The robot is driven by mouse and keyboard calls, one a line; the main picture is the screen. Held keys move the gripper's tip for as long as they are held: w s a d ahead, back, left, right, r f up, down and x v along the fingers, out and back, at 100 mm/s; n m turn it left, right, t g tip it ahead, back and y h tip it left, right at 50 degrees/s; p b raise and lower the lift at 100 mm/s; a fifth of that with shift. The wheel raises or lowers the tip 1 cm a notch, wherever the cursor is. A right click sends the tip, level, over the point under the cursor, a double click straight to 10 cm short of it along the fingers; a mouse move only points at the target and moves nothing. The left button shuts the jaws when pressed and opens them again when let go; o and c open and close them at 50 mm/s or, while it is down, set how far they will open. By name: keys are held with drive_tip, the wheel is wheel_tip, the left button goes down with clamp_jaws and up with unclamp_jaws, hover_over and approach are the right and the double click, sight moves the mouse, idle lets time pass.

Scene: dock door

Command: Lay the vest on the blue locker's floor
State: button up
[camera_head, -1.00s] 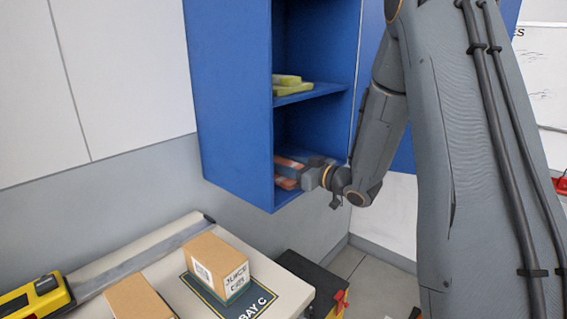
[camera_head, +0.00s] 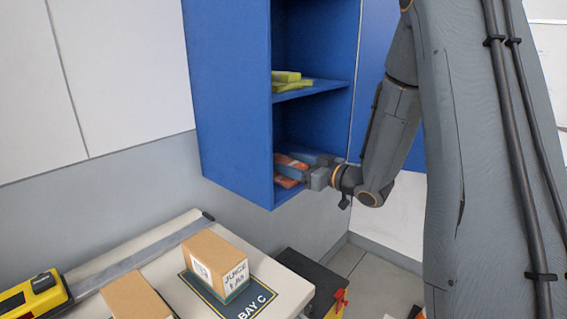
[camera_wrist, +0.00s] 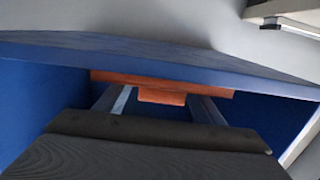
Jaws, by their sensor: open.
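The orange vest (camera_head: 287,182) lies as a flat folded shape in the bottom compartment of the blue locker (camera_head: 231,110), apparently on its floor. My gripper (camera_head: 290,171) reaches into this compartment from the right, with its open fingers at the vest and covering part of it. In the wrist view the vest (camera_wrist: 160,98) shows as an orange strip beyond and between the two spread fingers. Whether the fingers still touch it I cannot tell. The locker's blue edge (camera_wrist: 150,53) crosses above it in that view.
Yellow-green items (camera_head: 290,82) lie on the shelf above my gripper. The locker's side wall and shelf bound the compartment closely. Below stand a table with cardboard boxes (camera_head: 216,262), a yellow device (camera_head: 35,298) and a dark case (camera_head: 310,278).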

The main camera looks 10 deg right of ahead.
drive_tip(key=b+v, duration=0.1)
drive_tip(key=v, duration=0.8)
drive_tip(key=shift+b, duration=0.3)
drive_tip(key=shift+s+d, duration=0.1)
